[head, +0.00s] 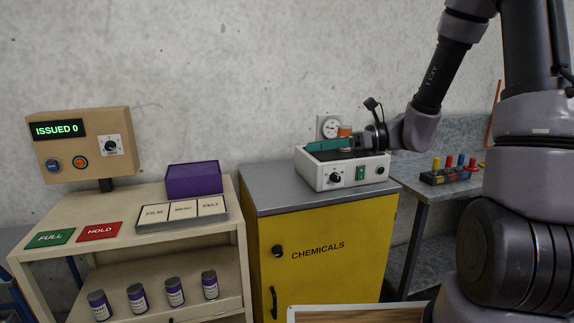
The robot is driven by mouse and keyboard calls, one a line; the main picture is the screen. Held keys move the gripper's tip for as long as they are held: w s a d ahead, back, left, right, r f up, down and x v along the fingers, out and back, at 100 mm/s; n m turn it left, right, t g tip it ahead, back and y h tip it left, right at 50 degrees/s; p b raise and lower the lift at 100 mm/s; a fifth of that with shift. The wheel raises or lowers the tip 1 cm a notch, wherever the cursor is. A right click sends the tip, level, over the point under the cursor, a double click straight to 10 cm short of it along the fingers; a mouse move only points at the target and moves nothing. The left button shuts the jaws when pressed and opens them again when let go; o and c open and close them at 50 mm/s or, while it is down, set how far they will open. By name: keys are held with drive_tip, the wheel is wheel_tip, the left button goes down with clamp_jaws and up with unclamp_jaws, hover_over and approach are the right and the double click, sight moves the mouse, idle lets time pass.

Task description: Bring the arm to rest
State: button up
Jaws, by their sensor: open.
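My arm comes down from the upper right, and its wrist reaches left over the white machine (343,176) on the yellow cabinet. My gripper (322,148) is at the end of the wrist, low over the top of this machine. Teal parts that look like its fingers point left. It is open. A small orange-topped item (345,131) shows just behind the teal parts. I cannot tell whether it stands on the machine or touches my gripper.
The yellow chemicals cabinet (325,246) stands under the machine. At left, a cream shelf unit (125,248) carries a purple box (193,180), a labelled tray (178,222) and several canisters (175,291). A control box (82,143) reads ISSUED 0. A rack of coloured pegs (452,173) stands right.

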drive_tip(key=s+d+r+n+h, duration=0.3)
drive_tip(key=s+d+n+h, duration=0.3)
drive_tip(key=s+n+h, duration=0.35)
drive_tip(key=s+d+r+n+t+h, duration=0.3)
drive_tip(key=d+r+n, duration=0.5)
drive_tip(key=d, duration=0.3)
drive_tip(key=t+h, duration=0.1)
drive_tip(key=t, duration=0.1)
drive_tip(key=shift+s+r+t, duration=0.25)
drive_tip(key=shift+r+t, duration=0.15)
drive_tip(key=shift+h, duration=0.25)
